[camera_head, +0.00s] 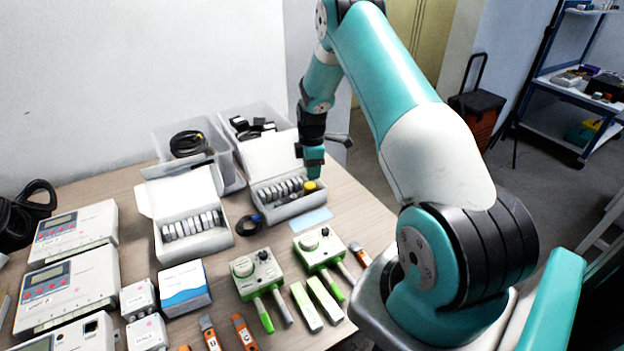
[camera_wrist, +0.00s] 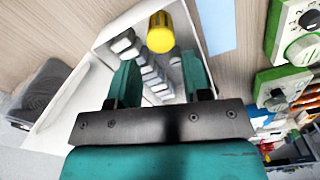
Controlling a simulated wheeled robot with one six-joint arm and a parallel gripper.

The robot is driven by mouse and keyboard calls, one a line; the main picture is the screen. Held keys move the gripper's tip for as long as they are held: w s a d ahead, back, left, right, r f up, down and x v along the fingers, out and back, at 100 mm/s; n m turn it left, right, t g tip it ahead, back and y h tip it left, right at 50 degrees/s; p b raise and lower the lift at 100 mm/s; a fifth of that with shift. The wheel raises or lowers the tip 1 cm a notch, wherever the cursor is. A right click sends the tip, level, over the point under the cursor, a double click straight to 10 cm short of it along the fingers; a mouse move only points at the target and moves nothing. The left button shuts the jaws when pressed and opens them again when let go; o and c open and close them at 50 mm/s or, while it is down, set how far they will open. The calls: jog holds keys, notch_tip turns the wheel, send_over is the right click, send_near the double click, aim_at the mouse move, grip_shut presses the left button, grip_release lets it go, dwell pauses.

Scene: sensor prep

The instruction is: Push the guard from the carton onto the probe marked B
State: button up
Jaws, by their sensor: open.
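My gripper (camera_wrist: 162,82) is open, pointing down over the right white carton (camera_wrist: 203,22), with nothing visible gripped between its fingers. In the head view my gripper (camera_head: 313,168) is at the carton's right side. A yellow cylindrical piece (camera_wrist: 160,35), perhaps the guard, stands at one end of that carton, beyond the fingertips; it also shows in the head view (camera_head: 309,187). Several grey-white pieces (camera_wrist: 150,72) stand in a row in the carton. Two green meters (camera_head: 254,272) (camera_head: 318,246) have probe-like sticks (camera_head: 264,316) (camera_head: 332,286) in front. I cannot read a B on any.
A second open carton (camera_head: 163,256) with grey pieces stands to the left. Clear bins (camera_head: 160,146) with cables are behind. White instruments (camera_head: 70,285), a blue-white box (camera_head: 184,288) and orange-handled tools (camera_head: 243,332) crowd the front. A light blue strip (camera_head: 311,220) lies by the right carton.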

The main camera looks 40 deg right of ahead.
aim_at(312, 184)
notch_tip(312, 184, down, 6)
jog(key=shift+r+p, duration=0.15)
jog(key=shift+p, duration=0.2)
jog(key=c, duration=0.6)
jog(key=shift+o, duration=0.2)
jog(key=shift+r, duration=0.1)
jog(key=shift+r, duration=0.1)
jog(key=shift+r+p, duration=1.5)
jog(key=shift+r, duration=0.85)
